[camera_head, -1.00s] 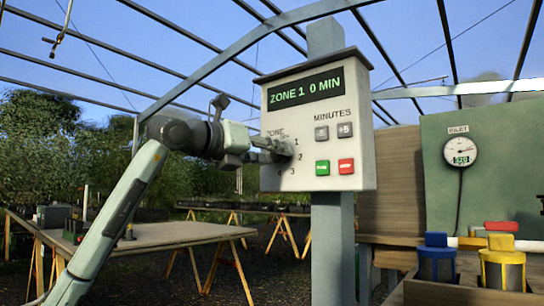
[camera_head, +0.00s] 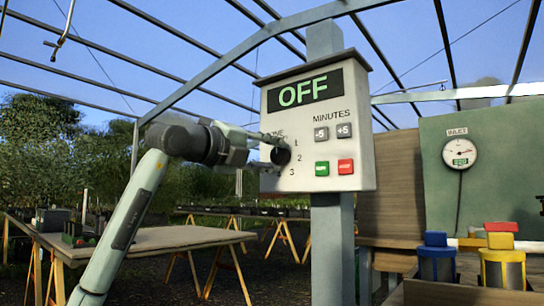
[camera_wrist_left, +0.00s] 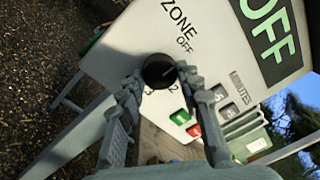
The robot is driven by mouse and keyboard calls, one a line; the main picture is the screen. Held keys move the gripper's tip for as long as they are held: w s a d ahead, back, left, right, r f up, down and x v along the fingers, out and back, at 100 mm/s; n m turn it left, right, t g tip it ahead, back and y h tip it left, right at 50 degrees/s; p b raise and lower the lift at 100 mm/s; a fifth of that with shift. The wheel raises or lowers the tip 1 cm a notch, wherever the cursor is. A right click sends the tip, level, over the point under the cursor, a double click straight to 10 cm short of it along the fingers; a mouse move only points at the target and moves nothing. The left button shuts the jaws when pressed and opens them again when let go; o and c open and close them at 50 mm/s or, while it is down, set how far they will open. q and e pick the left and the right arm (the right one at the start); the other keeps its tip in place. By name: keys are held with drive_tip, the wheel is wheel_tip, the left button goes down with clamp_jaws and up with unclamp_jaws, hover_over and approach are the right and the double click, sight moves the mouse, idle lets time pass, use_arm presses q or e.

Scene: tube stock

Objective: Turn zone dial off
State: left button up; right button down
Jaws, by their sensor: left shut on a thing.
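The grey control box (camera_head: 350,110) is mounted on a post, and its display (camera_head: 305,91) reads OFF. The black round zone dial (camera_head: 281,156) sits on the left of its face, beside the printed numbers. In the left wrist view the dial (camera_wrist_left: 158,70) lies below the words ZONE and OFF; its pointer is hard to read. My left gripper (camera_head: 276,153) reaches in from the left and is shut on the dial. In the left wrist view the fingers of this gripper (camera_wrist_left: 160,78) stand on either side of the dial. My right gripper is not in view.
Grey minute buttons (camera_head: 332,133), a green button (camera_head: 322,169) and a red button (camera_head: 346,166) are right of the dial. A round gauge (camera_head: 460,153) hangs on a green board. Blue and yellow capped containers stand lower right. A wooden table (camera_head: 150,239) is at left.

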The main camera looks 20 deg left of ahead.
use_arm(q)
drive_tip(key=shift+n, duration=0.3)
drive_tip(key=o, duration=1.2)
drive_tip(key=shift+c, duration=0.2)
drive_tip(key=v, duration=1.2)
